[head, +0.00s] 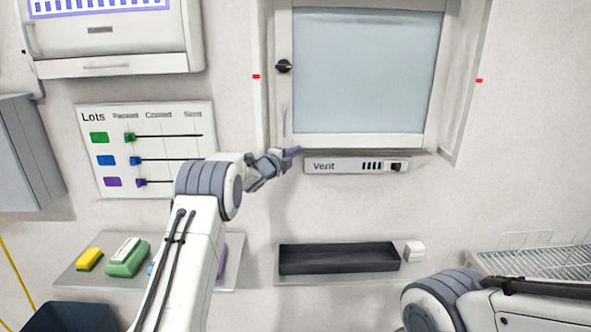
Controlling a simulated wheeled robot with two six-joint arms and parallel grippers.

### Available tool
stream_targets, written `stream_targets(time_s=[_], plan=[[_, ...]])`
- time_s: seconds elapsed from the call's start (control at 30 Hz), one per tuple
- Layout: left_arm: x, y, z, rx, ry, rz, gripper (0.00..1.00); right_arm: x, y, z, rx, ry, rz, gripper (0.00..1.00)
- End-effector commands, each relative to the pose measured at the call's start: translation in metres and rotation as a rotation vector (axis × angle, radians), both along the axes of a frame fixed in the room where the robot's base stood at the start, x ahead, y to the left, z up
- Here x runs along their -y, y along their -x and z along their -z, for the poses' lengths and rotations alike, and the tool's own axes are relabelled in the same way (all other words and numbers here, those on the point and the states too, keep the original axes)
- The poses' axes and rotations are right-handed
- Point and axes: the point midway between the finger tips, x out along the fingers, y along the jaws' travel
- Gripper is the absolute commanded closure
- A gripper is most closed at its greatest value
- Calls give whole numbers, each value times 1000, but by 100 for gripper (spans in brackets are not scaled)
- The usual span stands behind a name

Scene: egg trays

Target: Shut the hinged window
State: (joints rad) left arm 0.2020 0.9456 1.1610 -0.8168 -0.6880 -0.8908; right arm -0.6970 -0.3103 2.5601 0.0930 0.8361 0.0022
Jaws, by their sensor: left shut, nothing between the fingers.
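The hinged window (365,70) has a white frame and a pale blue-grey pane, set in a recess in the wall. A dark knob (284,66) and a slim upright handle (284,120) show on its left side. Its sash sits slightly skewed in the recess, with a strip of recess showing on the right; I cannot tell exactly how far it stands open. My left gripper (293,152) is shut and empty, just below the window's lower left corner. My right arm enters at the lower right, but its gripper is out of view.
A Vent panel (340,166) with a slider is just below the window. A black tray (338,258) on a ledge, a wire rack (540,262) and a Lots board (150,115) are around. Red marks (256,76) flank the recess. Open wall lies right of the Vent panel.

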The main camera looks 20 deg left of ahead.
Motion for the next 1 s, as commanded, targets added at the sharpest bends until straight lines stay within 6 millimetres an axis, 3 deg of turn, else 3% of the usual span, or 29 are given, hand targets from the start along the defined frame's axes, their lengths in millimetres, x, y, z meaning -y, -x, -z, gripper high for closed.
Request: stream_targets(time_s=[0.03,0.5,0.8,0.93,1.0], plan=[[-15,3,-13,22,-1,-34,100,0,0,8,0,0,0,50],[-28,96,-13,12,2,-16,100,0,-1,55,0,0,-3,50],[-27,117,-15,8,2,-6,100,0,-1,61,0,0,-3,50],[-10,120,-15,-35,43,-16,100,0,-1,61,0,0,-3,50],[14,127,-11,-109,107,-41,100,0,-1,61,0,0,-3,50]])
